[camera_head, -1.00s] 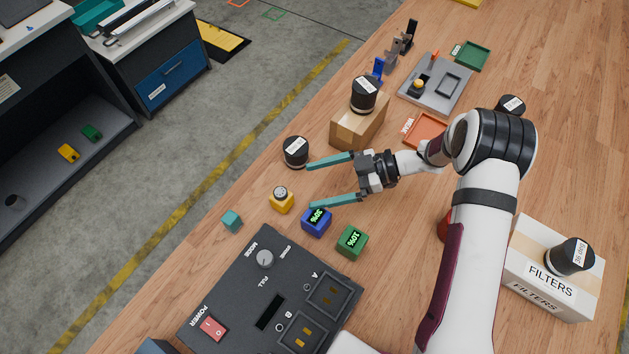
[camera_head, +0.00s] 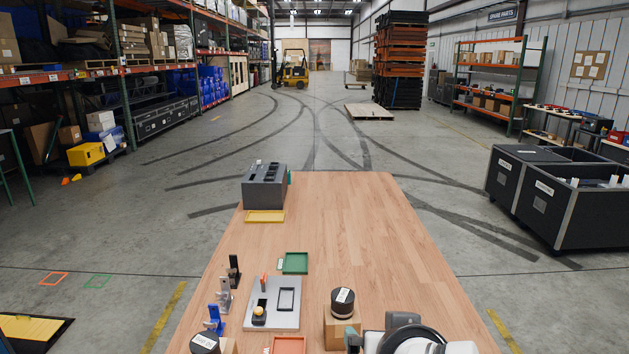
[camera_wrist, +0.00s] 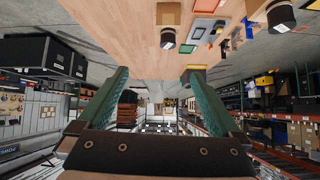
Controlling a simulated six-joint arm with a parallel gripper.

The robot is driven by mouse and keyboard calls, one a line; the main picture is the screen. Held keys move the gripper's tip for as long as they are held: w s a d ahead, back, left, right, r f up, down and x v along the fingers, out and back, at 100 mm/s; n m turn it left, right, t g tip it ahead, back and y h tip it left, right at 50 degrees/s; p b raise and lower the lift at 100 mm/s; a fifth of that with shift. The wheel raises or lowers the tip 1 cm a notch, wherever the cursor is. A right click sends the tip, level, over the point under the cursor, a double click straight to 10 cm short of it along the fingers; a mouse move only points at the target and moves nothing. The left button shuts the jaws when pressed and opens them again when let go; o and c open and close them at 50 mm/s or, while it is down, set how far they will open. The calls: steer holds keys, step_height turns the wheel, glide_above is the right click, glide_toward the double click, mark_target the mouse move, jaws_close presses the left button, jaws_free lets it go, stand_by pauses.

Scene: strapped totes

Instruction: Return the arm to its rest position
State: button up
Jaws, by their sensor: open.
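My arm (camera_head: 412,340) shows only at the bottom edge of the head view, white with black rings. That view is upside down, with the wooden table (camera_wrist: 120,25) at the top. The rest of my arm is outside the head view.
A grey fixture plate (camera_head: 285,320), a green tray (camera_head: 295,263), an orange tray (camera_head: 288,346) and another black jar (camera_head: 205,343) are on the near table. A yellow tray (camera_head: 264,216) and a grey slotted block (camera_head: 265,190) are at the far left. The table's right and middle are clear.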

steer(key=s+a+f+m+g+y, duration=0.1)
steer(key=s+f+g, duration=0.3)
steer(key=s, duration=0.6)
steer(key=s+a+f+m+g+y, duration=0.1)
steer(key=s+f+g, duration=0.4)
steer(key=s, duration=0.6)
steer(key=shift+a+f+m, duration=0.45)
steer(key=shift+f+m, duration=0.5)
steer(key=shift+m, duration=0.25)
steer(key=shift+s, duration=0.1)
